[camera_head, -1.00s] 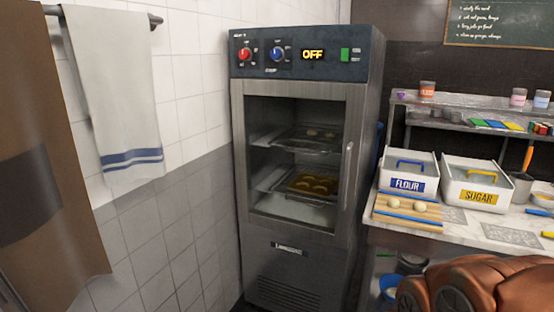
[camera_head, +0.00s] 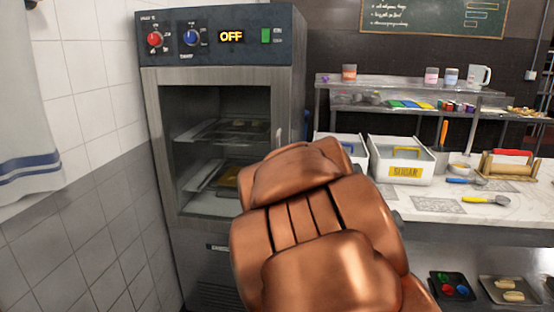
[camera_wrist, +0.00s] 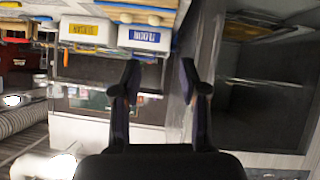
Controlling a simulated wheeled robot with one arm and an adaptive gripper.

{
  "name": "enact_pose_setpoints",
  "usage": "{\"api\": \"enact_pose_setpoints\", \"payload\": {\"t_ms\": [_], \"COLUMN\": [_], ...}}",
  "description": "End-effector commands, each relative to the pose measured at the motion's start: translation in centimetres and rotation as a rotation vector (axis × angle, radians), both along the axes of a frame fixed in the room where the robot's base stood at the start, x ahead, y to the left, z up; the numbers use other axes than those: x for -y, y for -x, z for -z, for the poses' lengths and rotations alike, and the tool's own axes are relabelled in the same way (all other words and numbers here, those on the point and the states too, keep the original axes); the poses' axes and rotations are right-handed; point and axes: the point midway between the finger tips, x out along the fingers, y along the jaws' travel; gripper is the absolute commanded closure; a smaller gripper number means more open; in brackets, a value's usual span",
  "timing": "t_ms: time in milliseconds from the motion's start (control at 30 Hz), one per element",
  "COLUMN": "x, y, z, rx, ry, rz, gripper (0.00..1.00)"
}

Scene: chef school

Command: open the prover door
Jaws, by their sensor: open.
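The prover (camera_head: 225,150) is a tall dark metal cabinet with red and blue knobs and a display reading OFF. Its glass door (camera_head: 158,150) is shut, with trays of food behind the glass. The upper part of the pale upright door handle (camera_head: 279,143) shows on the door's right side. My copper-coloured arm hides the lower right of the door, and my gripper is hidden there. In the wrist view, which looks upside down, my gripper (camera_wrist: 160,88) has its two dark fingers apart. The door's glass (camera_wrist: 265,100) is to their right. I cannot tell whether the handle lies between the fingers.
A counter (camera_head: 440,203) to the right holds a sugar bin (camera_head: 400,170), a partly hidden flour bin (camera_wrist: 143,38) and tools. A shelf (camera_head: 400,88) stands behind it. A tiled wall (camera_head: 90,110) and hanging towel (camera_head: 20,140) are close on the left.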

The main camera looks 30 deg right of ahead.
Motion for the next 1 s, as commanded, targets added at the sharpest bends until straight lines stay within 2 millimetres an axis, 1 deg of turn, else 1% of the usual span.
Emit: {"api": "enact_pose_setpoints", "payload": {"t_ms": [33,100,200,333,400,500,600,733,867,1000], "x": [2.0,4.0,6.0,7.3,7.5,7.0,6.4,5.5,5.0,4.9], "y": [-1.7,-4.4,-8.0,-12.6,-14.7,-17.3,-18.9,-20.1,-20.6,-21.3], "z": [-0.5,-2.0,-3.6,-4.5,-4.1,-3.5,-2.3,-1.2,-0.8,-0.9], "rx": [0.056,0.142,0.256,0.387,0.441,0.512,0.560,0.597,0.614,0.617], "ry": [0.041,0.096,0.158,0.201,0.202,0.186,0.153,0.113,0.092,0.090], "rz": [0.001,-0.023,-0.082,-0.199,-0.270,-0.381,-0.471,-0.557,-0.593,-0.601], "gripper": [0.57,0.57,0.57,0.57,0.57,0.57,0.57,0.57,0.57,0.57]}}
